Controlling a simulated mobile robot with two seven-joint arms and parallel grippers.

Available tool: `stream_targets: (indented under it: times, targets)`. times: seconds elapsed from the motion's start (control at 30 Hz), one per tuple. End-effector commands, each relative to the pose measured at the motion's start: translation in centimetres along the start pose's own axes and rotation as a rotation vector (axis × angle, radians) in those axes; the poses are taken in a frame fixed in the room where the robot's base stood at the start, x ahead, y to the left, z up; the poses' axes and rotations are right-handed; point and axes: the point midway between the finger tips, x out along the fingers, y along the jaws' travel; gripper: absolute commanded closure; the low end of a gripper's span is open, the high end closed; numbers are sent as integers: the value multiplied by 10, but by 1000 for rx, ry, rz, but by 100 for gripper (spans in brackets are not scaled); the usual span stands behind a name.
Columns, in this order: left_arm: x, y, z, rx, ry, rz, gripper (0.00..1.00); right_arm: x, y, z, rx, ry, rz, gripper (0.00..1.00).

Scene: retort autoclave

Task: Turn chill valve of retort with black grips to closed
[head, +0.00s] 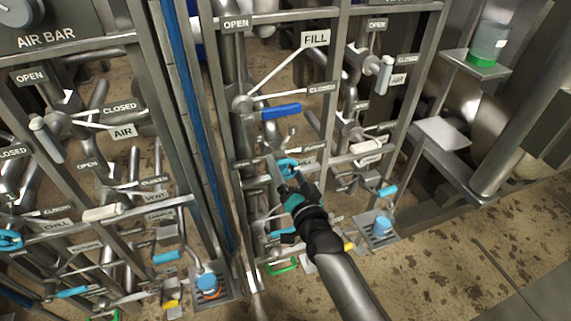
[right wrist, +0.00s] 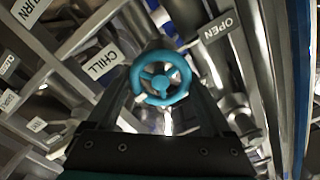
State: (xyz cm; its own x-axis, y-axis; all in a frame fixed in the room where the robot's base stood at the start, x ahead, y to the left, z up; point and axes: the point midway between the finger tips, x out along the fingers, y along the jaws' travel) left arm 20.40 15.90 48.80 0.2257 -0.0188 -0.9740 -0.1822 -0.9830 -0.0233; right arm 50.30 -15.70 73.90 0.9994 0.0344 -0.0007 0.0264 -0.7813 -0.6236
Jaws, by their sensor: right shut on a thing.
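A light-blue handwheel (head: 287,166) with three spokes sits on the pipework of the middle panel. In the right wrist view the wheel (right wrist: 160,57) faces me between my two fingers, and a pale mark shows at its lower left. My right gripper (head: 283,174) is shut on the wheel; the finger contacts are partly hidden. My left gripper is not in view. I see no black grips on this retort.
A blue lever (head: 281,112) is above the wheel, under the FILL plate (head: 315,38). A white-handled lever (head: 366,146) is to its right. Another light-blue wheel (head: 10,240) is on the left panel. Steel frame bars surround my right arm closely; the floor at lower right is clear.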

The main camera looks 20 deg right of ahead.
Motion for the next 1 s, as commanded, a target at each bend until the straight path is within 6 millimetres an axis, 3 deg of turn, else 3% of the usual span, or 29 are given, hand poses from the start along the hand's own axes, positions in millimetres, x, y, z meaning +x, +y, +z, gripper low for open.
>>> stream_targets:
  times: [0.3, 0.8, 0.83, 1.0]
  targets:
    - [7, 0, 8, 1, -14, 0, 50, 1, 0, -1, 111, 3, -1, 71]
    - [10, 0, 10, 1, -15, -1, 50, 1, 0, -1, 133, 4, -1, 71]
    - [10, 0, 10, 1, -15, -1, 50, 1, 0, -1, 133, 4, -1, 14]
    - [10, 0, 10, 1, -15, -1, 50, 0, 0, -1, 131, 3, -1, 0]
